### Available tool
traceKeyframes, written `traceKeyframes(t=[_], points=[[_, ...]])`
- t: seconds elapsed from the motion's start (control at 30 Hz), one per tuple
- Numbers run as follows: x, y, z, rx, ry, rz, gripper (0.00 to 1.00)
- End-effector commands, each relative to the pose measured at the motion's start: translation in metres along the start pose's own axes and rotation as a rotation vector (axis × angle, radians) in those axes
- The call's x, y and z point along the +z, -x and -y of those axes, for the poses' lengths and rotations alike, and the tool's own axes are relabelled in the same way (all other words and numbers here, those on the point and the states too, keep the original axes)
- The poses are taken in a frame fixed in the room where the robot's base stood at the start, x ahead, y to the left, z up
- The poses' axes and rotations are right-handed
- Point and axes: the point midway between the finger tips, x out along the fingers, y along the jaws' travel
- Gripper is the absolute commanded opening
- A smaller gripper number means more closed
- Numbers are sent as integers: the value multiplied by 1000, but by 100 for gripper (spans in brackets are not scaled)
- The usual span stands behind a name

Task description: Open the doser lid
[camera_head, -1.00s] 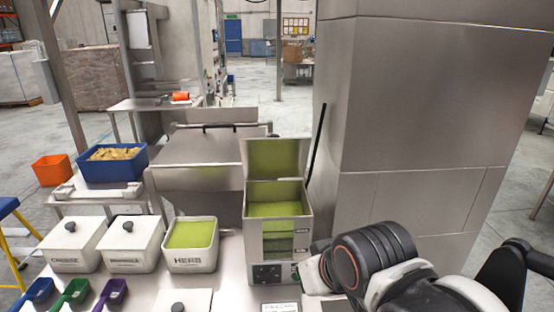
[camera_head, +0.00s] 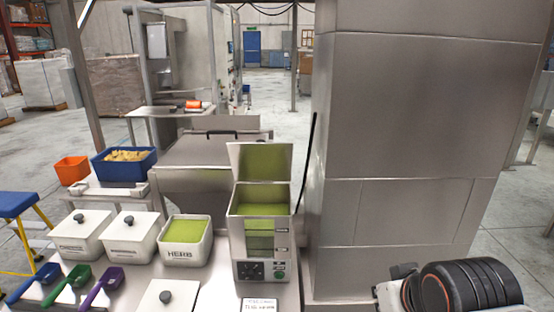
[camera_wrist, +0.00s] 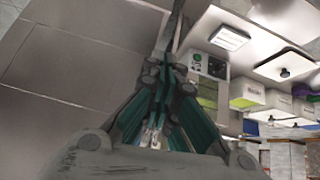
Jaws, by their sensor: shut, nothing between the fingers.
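The doser (camera_head: 262,235) is a steel box with a clear front and green powder inside, standing on the steel table. Its lid (camera_head: 260,160) stands upright and open at the back of the box, so the green powder shows from above. The doser's control panel also shows in the wrist view (camera_wrist: 208,66), beyond the fingers and to their right. My gripper (camera_wrist: 152,136) is shut and empty, apart from the doser. In the head view only part of my arm shows at the lower right; the gripper is out of that view.
An open herb tub (camera_head: 186,241) stands left of the doser, beside two lidded white tubs (camera_head: 131,237). Coloured scoops (camera_head: 70,286) lie at the front left. A large steel column (camera_head: 400,150) stands right of the doser. A white lidded tub (camera_head: 168,295) is at the front edge.

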Motion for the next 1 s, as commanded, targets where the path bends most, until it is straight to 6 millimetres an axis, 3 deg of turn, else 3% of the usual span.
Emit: traceKeyframes(t=[0.27, 0.47, 0.73, 1.0], points=[[-39, 3, -7, 42, 177, -28, 0], [-80, 2, -13, 92, 374, -55, 0], [-176, -7, -16, 220, 845, -102, 0], [-271, -31, -1, 387, 1372, -123, 0]])
